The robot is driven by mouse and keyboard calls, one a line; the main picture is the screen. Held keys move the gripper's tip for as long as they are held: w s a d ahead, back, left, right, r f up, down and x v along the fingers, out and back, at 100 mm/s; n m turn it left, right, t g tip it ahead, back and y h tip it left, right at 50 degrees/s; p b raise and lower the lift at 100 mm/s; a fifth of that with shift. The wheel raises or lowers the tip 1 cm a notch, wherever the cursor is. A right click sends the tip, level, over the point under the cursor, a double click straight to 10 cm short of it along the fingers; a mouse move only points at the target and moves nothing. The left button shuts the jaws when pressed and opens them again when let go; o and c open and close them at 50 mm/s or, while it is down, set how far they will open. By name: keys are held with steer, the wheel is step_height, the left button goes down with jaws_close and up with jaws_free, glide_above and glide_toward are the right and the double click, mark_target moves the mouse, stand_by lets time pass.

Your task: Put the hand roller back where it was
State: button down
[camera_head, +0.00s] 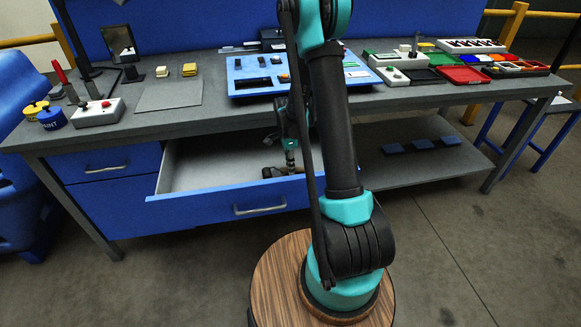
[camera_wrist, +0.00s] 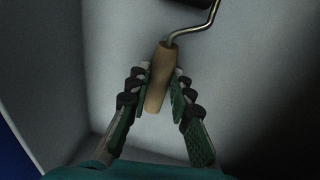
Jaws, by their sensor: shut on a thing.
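The hand roller has a tan wooden handle (camera_wrist: 159,92), a bent metal rod (camera_wrist: 206,28) and a dark roller end cut off at the top of the wrist view. My gripper (camera_wrist: 160,75) is shut on the wooden handle, with one finger on each side of it. In the head view my gripper is low inside the open drawer (camera_head: 200,165), and my arm hides much of that area. The pale drawer interior lies behind the roller in the wrist view. I cannot tell whether the roller touches the drawer floor.
The workbench (camera_head: 215,115) above the drawer holds a blue panel (camera_head: 240,88), a grey plate (camera_head: 168,95) and several trays on the right. The open drawer's blue front (camera_head: 215,205) sticks out toward me. A lower shelf (camera_head: 400,172) is at the right.

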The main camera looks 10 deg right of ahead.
steer(key=shift+f, duration=0.1)
steer(key=c, duration=1.4)
jaws_free()
steer(key=shift+o, duration=0.2)
step_height(320, 180, up, 11)
steer(key=w, duration=0.2)
steer(key=s+r+n+t, duration=0.1)
steer(key=s+n+t, duration=0.2)
steer(key=s+n, duration=0.6)
steer(key=s+d+r+n+t, duration=0.1)
steer(key=s+r+n+t, duration=0.1)
steer(key=s+n, duration=0.6)
steer(key=s+t, duration=0.1)
steer(key=s, duration=0.6)
steer(key=shift+s+d+r+n, duration=0.15)
steer(key=shift+d+r+n, duration=0.1)
steer(key=shift+n, duration=0.15)
